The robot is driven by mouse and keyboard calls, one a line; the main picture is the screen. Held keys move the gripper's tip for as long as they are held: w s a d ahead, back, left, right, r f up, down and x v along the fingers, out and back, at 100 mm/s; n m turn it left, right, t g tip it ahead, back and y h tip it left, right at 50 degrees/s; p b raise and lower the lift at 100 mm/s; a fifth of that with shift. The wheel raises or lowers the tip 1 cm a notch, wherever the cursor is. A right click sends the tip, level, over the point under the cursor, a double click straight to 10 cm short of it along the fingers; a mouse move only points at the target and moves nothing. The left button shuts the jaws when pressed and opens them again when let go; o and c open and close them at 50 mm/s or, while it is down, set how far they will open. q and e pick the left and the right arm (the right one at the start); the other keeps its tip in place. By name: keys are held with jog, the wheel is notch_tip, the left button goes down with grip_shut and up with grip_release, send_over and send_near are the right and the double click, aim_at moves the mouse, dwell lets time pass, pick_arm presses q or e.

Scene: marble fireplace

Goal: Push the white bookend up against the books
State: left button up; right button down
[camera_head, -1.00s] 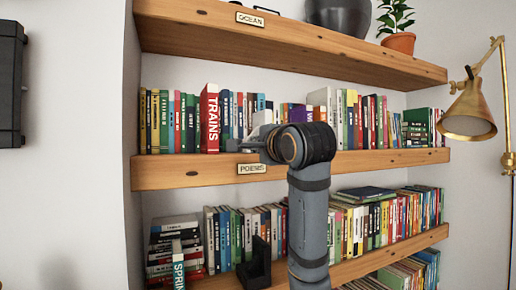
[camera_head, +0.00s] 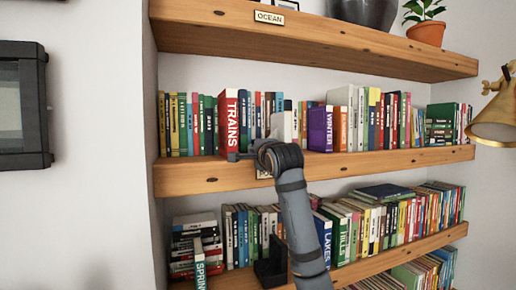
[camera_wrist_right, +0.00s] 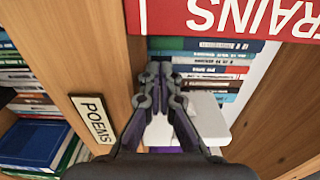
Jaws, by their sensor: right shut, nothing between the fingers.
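The white bookend (camera_head: 283,125) stands on the middle shelf, right of a row of books (camera_head: 262,110) and partly behind my right wrist. It also shows in the right wrist view (camera_wrist_right: 208,115), beside my fingers. I cannot tell whether it touches the books. The red TRAINS book (camera_head: 229,122) juts out at the left of that row. My right gripper (camera_head: 236,157) is shut and empty, at the shelf's front edge, with its tips pointing left below the TRAINS book. My left gripper is not in view.
The POEMS label (camera_wrist_right: 93,118) is on the middle shelf's (camera_head: 210,180) front edge, close to my gripper. A purple WINTER book (camera_head: 320,128) stands right of the bookend. The upper shelf (camera_head: 320,35) overhangs. A dark bookend (camera_head: 271,262) is on the lower shelf.

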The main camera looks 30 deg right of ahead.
dwell(0.4)
jog(key=shift+s+d+b, duration=0.1)
jog(key=shift+d+b, duration=0.2)
jog(key=shift+d, duration=0.1)
jog(key=shift+s+d+b, duration=0.2)
jog(key=shift+d+b, duration=0.05)
jog(key=shift+d, duration=0.5)
jog(key=shift+s+d+b, duration=0.15)
jog(key=shift+d+b, duration=0.1)
jog(key=shift+d, duration=0.5)
jog(key=shift+s+d+b, duration=0.2)
jog(key=shift+d+b, duration=0.05)
jog(key=shift+d, duration=0.5)
jog(key=shift+a, duration=0.15)
jog(key=shift+w+a+p, duration=0.15)
jog(key=shift+w+a, duration=0.05)
jog(key=shift+a, duration=0.6)
jog(key=shift+w+a+p, duration=0.15)
jog(key=shift+w+a, duration=0.05)
jog(key=shift+a, duration=0.6)
